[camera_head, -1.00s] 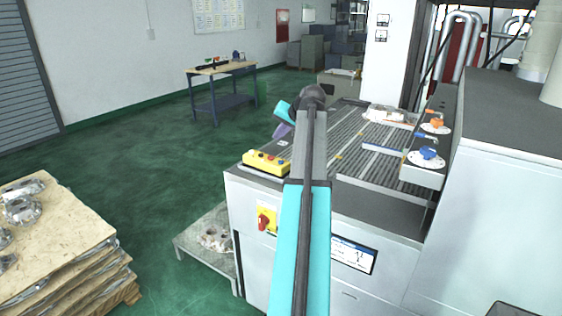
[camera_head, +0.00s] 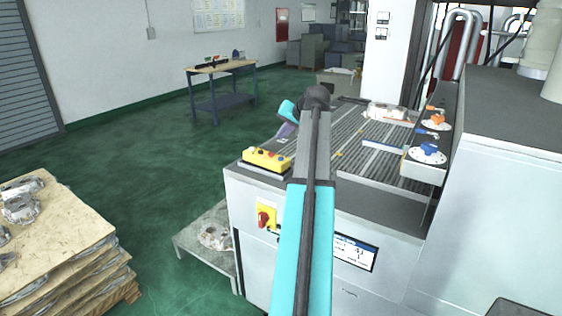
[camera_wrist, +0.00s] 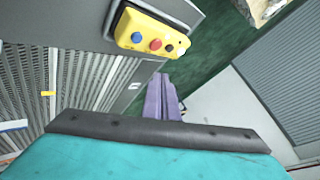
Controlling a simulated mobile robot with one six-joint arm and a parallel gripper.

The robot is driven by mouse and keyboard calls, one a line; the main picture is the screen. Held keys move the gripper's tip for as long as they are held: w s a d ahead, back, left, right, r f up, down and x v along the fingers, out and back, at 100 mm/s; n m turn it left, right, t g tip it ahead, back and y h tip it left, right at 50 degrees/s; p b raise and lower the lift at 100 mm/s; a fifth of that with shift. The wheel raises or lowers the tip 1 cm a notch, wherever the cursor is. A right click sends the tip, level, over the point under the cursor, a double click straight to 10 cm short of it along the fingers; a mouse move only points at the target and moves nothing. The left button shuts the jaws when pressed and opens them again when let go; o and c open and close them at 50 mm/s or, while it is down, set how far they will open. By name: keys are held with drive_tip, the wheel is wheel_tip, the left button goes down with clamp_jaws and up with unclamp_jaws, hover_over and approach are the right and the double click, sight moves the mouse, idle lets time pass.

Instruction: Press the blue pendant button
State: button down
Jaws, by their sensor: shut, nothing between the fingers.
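The yellow pendant box (camera_head: 266,159) lies on the front left corner of the grey machine top. In the wrist view the pendant (camera_wrist: 150,30) shows at the top, with a blue button (camera_wrist: 136,37), a red button (camera_wrist: 155,45) and dark buttons beside them. My gripper (camera_wrist: 163,98) has purple fingers and is shut and empty. In the wrist view it appears below the pendant, apart from it. In the head view the gripper (camera_head: 287,130) is partly hidden behind my arm, just beyond the pendant.
The slatted machine bed (camera_head: 365,140) carries a casting (camera_head: 388,111). A red switch on a yellow plate (camera_head: 265,217) is on the machine front. A pallet with castings (camera_head: 60,240) stands at left.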

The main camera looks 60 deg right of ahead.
drive_tip(key=shift+f+b, duration=1.35)
drive_tip(key=shift+f, duration=1.8)
drive_tip(key=shift+f, duration=0.15)
drive_tip(key=shift+f, duration=0.25)
drive_tip(key=shift+f, duration=0.5)
idle(0.7)
drive_tip(key=shift+r, duration=0.9)
drive_tip(key=shift+p, duration=0.3)
drive_tip(key=shift+r+p, duration=1.3)
drive_tip(key=shift+r, duration=1.2)
